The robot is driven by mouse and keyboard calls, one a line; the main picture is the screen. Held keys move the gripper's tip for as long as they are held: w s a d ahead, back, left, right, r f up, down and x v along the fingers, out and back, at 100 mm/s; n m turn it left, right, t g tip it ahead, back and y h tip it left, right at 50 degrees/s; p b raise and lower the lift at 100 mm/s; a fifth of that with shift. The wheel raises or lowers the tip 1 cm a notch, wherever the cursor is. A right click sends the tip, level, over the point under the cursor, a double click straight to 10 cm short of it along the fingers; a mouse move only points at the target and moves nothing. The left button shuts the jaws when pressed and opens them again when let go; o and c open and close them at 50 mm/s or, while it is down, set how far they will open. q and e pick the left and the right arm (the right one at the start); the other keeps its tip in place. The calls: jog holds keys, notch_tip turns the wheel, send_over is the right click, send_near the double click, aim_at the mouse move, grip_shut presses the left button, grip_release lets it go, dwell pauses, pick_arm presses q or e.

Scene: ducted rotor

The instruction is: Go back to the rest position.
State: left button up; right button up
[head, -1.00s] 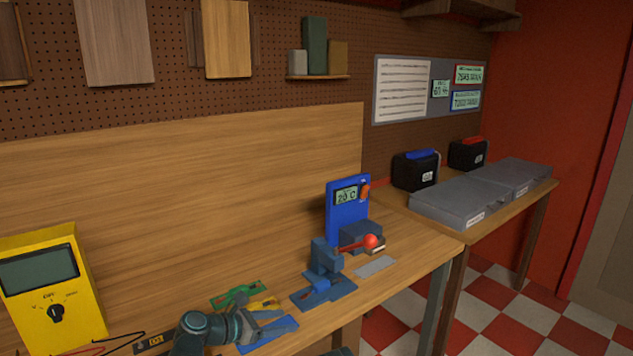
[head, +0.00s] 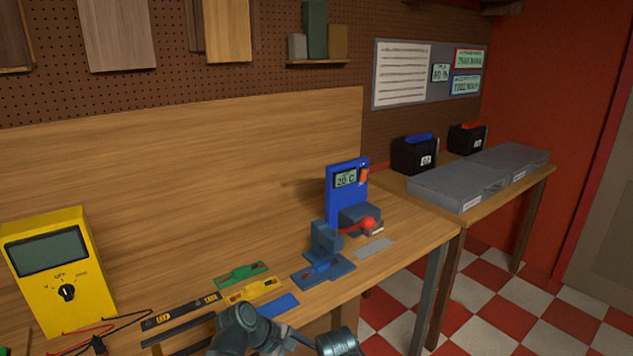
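The end of my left arm (head: 243,326) shows at the bottom edge of the head view, in front of the bench's near edge. Its gripper is partly cut off by the frame, and I cannot make out its fingers or whether it holds anything. Another dark round link of mine (head: 337,343) shows to its right. My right gripper is not seen.
A blue fixture (head: 322,268) stands by a blue meter (head: 346,190) and a red ball (head: 368,223). A grey plate (head: 374,248) lies nearby. A yellow multimeter (head: 60,270) with leads stands left. Grey cases (head: 455,190) rest on the far table. The bench's back middle is clear.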

pick_arm(q)
jog(key=s+a+f+m+g+y+p, duration=0.1)
jog(key=s+m+y, duration=0.7)
jog(key=m, duration=0.8)
jog(key=s+a+f+g, duration=0.1)
jog(key=s+a+f, duration=0.1)
jog(key=s, duration=0.1)
jog(key=shift+m+g+y, duration=0.3)
jog(key=shift+g+y, duration=0.1)
